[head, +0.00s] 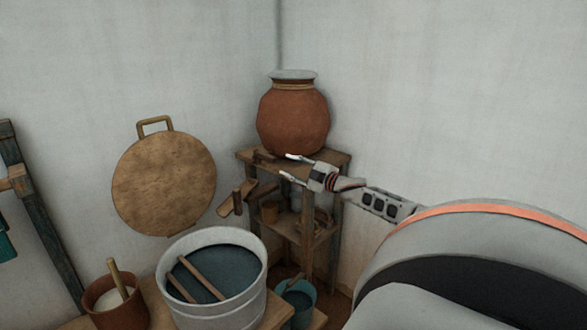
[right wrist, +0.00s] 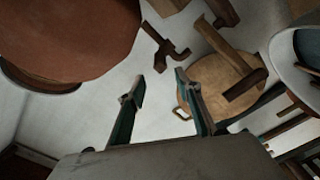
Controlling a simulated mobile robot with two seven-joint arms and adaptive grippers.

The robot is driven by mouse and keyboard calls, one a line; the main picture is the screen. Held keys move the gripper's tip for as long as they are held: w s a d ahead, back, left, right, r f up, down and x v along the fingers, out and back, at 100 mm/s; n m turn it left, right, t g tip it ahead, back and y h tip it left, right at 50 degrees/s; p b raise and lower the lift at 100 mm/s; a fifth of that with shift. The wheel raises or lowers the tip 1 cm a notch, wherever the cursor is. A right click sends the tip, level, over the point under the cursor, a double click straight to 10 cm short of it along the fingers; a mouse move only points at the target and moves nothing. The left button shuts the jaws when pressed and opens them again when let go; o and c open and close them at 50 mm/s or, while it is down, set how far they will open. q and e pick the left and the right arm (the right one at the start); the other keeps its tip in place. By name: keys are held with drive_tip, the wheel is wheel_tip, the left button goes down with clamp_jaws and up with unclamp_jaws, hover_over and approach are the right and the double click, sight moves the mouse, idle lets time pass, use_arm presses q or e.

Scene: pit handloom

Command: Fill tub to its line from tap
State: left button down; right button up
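A round terracotta pot (head: 293,122) with a pale lid stands on a wooden stand in the corner. A small brown tap (head: 263,156) sticks out low on its left side; it also shows in the right wrist view (right wrist: 165,46). A large grey metal tub (head: 172,300) at the front holds dark blue liquid with two sticks across it. A smaller teal tub (head: 310,289) stands low beside it, partly hidden. My right gripper (head: 285,165) is open and empty, just right of the tap and apart from it. My left gripper is out of view.
The wooden stand (head: 335,157) has a lower shelf with small items. Wooden pieces (head: 238,199) jut out left of it. A round board (head: 165,183) leans on the wall. A clay pot with a stick (head: 117,310) stands left of the grey tub.

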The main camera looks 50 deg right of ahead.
drive_tip(key=shift+s, duration=0.6)
drive_tip(key=shift+r, duration=0.1)
idle(0.3)
